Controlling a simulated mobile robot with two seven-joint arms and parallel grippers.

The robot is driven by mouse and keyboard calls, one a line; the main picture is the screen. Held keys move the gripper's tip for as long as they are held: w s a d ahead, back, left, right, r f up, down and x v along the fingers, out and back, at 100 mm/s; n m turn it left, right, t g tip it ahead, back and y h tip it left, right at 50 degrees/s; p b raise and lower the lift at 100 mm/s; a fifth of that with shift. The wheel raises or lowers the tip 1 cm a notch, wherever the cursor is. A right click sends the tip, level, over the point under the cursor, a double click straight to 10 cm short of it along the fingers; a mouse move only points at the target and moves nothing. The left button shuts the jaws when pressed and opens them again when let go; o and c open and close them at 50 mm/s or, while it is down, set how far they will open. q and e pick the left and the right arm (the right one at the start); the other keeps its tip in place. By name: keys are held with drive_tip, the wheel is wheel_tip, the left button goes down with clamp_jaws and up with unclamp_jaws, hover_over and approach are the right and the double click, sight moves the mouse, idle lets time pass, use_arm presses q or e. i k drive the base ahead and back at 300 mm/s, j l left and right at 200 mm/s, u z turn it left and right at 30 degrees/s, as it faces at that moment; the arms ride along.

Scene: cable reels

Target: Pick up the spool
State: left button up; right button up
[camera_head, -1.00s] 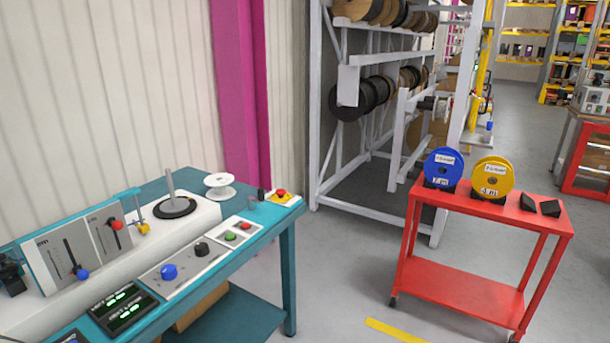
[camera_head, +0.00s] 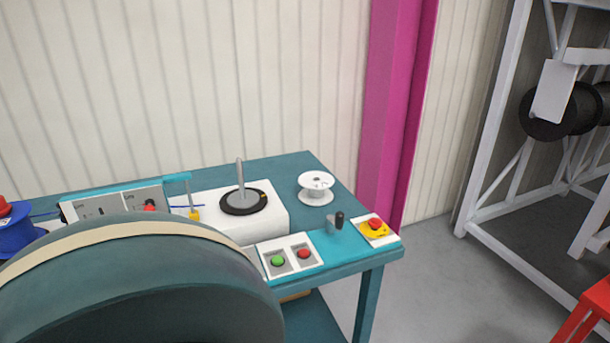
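A small white spool (camera_head: 316,187) stands with its flanges level on the teal workbench (camera_head: 300,160), near the back right part of the top. It is right of the white machine block (camera_head: 270,221) with its dark disc and upright grey rod (camera_head: 240,172). Nothing touches the spool from above. Neither of my grippers is in view.
A large dark rounded shape (camera_head: 150,285) with a beige band covers the lower left; I cannot tell what it is. Green and red buttons (camera_head: 290,255), a small black-topped post (camera_head: 338,220) and a red stop button (camera_head: 375,225) lie in front of the spool. A white reel rack (camera_head: 495,120) stands right.

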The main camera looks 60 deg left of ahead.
sight(315, 193)
drive_tip(key=i+u, duration=0.2)
drive_tip(key=u, duration=0.25)
drive_tip(key=i+l+u, duration=0.1)
drive_tip(key=u, duration=0.35)
drive_tip(key=i+l+u, duration=0.2)
drive_tip(key=u, duration=0.3)
drive_tip(key=i+l+u, duration=0.25)
drive_tip(key=u, duration=0.2)
drive_tip(key=i+l+u, duration=0.1)
drive_tip(key=l+u, duration=0.2)
drive_tip(key=u, duration=0.15)
drive_tip(key=l+u, duration=0.3)
drive_tip(key=u, duration=0.15)
drive_tip(key=i, duration=0.05)
